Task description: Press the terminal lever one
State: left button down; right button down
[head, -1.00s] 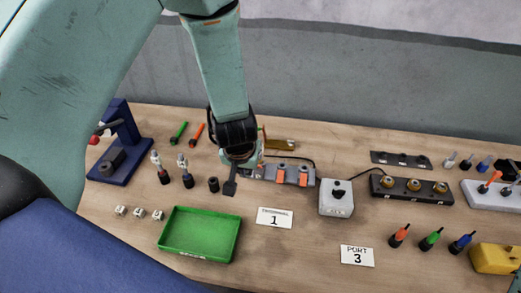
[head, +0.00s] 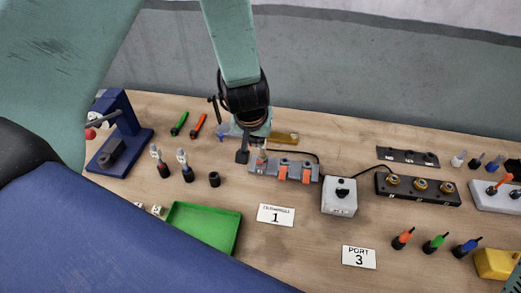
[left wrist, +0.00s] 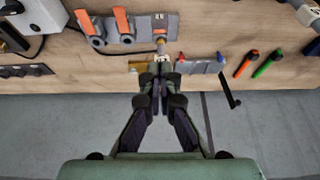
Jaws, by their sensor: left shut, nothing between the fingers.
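The grey terminal block (head: 270,169) lies mid-table, with two orange levers (head: 283,172) (head: 306,175) standing out from it. A thin upright piece (head: 262,157) stands at its left end; I cannot tell if it is a lever. In the left wrist view the block (left wrist: 142,24) is at the top, with the orange levers (left wrist: 88,24) (left wrist: 122,20) left of my fingertips. My left gripper (head: 243,156) is shut and empty at the block's left end. Its fingertips (left wrist: 160,68) show just below a pale-orange part (left wrist: 160,46); contact is unclear.
A grey switch box (head: 340,197) stands right of the block, joined by a black cable. A card reading TERMINAL 1 (head: 275,215) lies in front. A green tray (head: 203,228), a blue press (head: 120,140) and several small connectors lie around. A yellow piece (head: 285,138) lies behind the block.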

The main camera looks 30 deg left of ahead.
pick_arm(q)
jog(key=b, duration=0.1)
send_over(260, 162)
notch_tip(260, 162, down, 5)
jog(key=x, duration=0.3)
jog(key=shift+s+a+f, duration=0.1)
jog(key=shift+f, duration=0.3)
jog(key=shift+a+f, duration=0.1)
jog(key=shift+f, duration=0.15)
